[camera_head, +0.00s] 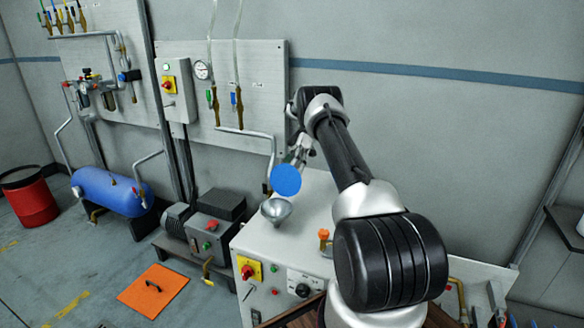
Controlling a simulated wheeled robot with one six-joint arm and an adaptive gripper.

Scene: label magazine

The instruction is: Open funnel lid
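A silver funnel (276,211) stands on top of the light grey cabinet. A round blue disc, which looks like the funnel lid (286,180), stands tilted up just above the funnel's back rim, its flat face toward the camera. The funnel's mouth shows below it. My gripper (294,160) is at the upper edge of the blue lid, partly behind it, pointing down and left. The fingertips are small and partly hidden by the lid. I cannot tell whether they touch or hold it.
The cabinet (252,244) has a yellow-red switch (250,269) on its front and an orange-topped fitting (323,236) on top, beside my arm. Pipes and a panel (262,75) stand behind. A motor unit (210,230) is at left.

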